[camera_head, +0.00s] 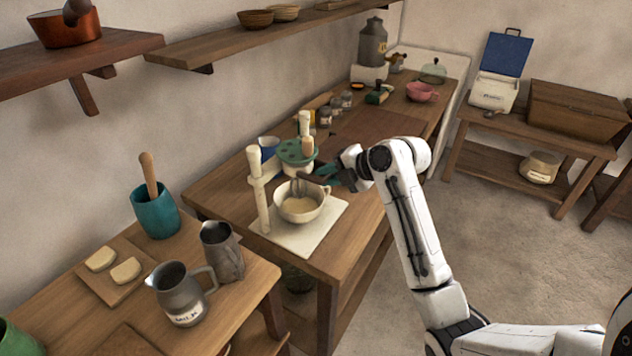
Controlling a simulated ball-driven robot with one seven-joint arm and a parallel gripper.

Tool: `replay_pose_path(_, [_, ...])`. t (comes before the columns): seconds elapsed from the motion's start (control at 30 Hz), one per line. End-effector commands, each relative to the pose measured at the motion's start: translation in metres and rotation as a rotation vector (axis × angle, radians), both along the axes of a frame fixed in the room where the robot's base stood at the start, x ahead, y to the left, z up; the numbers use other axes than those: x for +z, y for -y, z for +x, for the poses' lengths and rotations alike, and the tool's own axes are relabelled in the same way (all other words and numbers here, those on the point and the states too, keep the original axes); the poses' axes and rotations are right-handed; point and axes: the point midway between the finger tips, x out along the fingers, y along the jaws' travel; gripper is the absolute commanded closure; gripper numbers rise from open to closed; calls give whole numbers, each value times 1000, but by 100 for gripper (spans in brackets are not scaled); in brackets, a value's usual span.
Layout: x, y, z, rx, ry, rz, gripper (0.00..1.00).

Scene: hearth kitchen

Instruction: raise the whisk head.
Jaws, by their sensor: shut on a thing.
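The mixing stand has a cream upright post (263,206) at the left edge of a pale base board (322,222). The bowl stands upright on the board with pale contents. My gripper (322,181) reaches in from the right, just above the bowl's back rim and below the green disc. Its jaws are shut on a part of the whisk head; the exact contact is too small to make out.
A grey metal jug (222,252) and a labelled pitcher (182,295) stand on the near table, with a teal utensil pot (156,211). Small jars (324,117) and a pink cup (421,92) sit farther back.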

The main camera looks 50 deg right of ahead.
Motion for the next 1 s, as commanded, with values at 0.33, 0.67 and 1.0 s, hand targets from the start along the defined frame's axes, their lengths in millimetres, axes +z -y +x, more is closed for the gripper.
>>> replay_pose_path(0.33, [18, 0, 0, 0, 1, -2, 100])
replay_pose_path(0.67, [24, 0, 0, -1, -1, -1, 67])
replay_pose_path(1.0, [24, 0, 0, 0, 0, 0, 53])
